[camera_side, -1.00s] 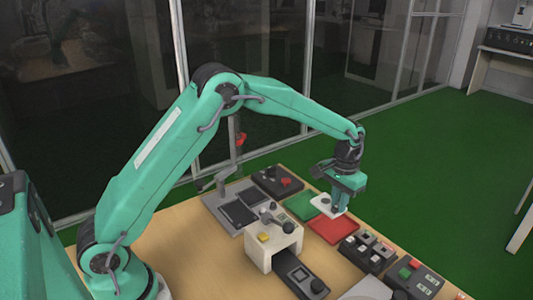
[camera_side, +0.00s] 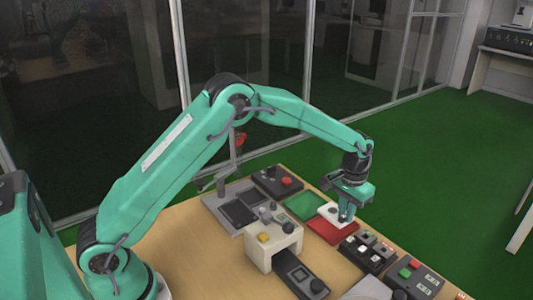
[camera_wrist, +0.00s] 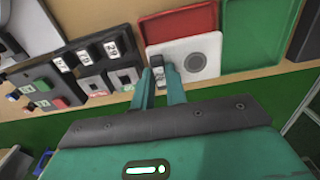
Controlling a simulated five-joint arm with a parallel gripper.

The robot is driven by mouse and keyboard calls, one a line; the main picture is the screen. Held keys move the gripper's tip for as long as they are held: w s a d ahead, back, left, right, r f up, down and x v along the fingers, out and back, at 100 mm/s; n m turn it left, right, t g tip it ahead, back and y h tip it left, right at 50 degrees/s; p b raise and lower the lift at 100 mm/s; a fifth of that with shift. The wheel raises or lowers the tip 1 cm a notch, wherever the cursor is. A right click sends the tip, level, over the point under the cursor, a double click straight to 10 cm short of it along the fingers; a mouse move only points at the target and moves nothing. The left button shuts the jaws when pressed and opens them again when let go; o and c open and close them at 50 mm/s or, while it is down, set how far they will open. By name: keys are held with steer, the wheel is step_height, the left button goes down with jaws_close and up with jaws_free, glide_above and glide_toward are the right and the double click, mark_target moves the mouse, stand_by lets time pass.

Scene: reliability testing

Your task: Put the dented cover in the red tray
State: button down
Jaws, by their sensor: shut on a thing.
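A white square cover (camera_wrist: 196,58) with a grey round disc is in my gripper (camera_wrist: 160,85). The fingers are shut on a small grey grip at the cover's edge. In the side view the cover (camera_side: 330,215) is at the fingertips of my gripper (camera_side: 345,216). The cover overlaps part of the red tray (camera_side: 330,232). In the wrist view it hides the near half of that tray (camera_wrist: 178,20). I cannot tell whether the cover touches the tray or hangs just above it. No dent can be made out.
A green tray (camera_side: 299,206) lies right beside the red one. Button and switch boxes (camera_side: 367,250) stand close on the other side. A white fixture block (camera_side: 272,245) and a grey device (camera_side: 235,207) stand nearer my base.

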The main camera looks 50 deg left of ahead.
steer(key=shift+f, duration=1.05)
steer(key=shift+f, duration=0.85)
stand_by(1.9)
steer(key=c, duration=1.3)
jaws_free()
steer(key=shift+c, duration=0.2)
steer(key=shift+r, duration=0.1)
steer(key=shift+r, duration=2.9)
